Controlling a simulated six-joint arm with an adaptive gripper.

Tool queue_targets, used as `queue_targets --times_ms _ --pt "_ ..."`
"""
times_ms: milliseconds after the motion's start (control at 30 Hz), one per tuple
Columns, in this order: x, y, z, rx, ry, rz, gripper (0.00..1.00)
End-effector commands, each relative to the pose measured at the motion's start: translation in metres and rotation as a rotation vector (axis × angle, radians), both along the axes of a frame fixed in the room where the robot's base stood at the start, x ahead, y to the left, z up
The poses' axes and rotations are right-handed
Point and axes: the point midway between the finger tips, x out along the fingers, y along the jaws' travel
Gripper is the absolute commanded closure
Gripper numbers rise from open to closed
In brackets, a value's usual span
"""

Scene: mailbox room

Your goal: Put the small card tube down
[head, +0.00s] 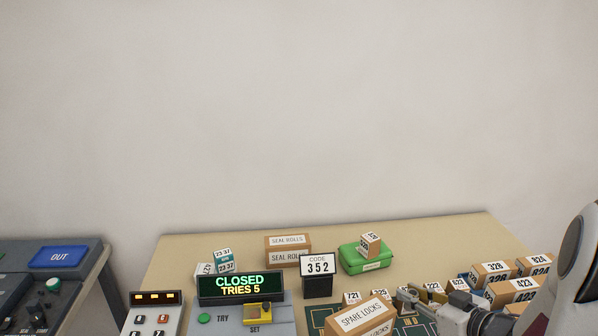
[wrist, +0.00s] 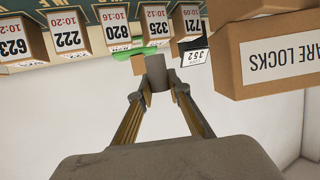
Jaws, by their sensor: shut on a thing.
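My gripper (wrist: 158,90) is shut on the small card tube (wrist: 156,73), a plain grey-brown cylinder between the two fingertips in the wrist view. The tube's far end reaches past the tips. In the head view my gripper (head: 408,298) is at the lower right, just right of the SPARE LOCKS box (head: 362,316). I cannot make out the tube clearly there. Whether the tube touches anything below it cannot be told.
Numbered boxes (head: 510,289) crowd the right side. A green case (head: 366,260) with a small box on top, SEAL ROLLS boxes (head: 288,241) and a CODE 352 sign (head: 318,265) stand behind. A CLOSED display (head: 240,287) is left. Bare tabletop (head: 440,236) shows at the back right.

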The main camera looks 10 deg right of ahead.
Motion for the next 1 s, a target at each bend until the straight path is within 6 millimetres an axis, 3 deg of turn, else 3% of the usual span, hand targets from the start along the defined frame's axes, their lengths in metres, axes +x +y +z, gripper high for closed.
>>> queue_targets --times_ms 267,500,767,1000 --pt "0.002 -0.022 -0.013 0.002 0.001 -0.081 0.92" --pt "-0.002 -0.057 -0.021 0.001 0.001 -0.239 0.92" --pt "-0.019 -0.1 -0.007 -0.002 -0.002 -0.446 0.92" --pt "-0.045 -0.132 0.015 -0.001 -0.003 -0.636 0.92"
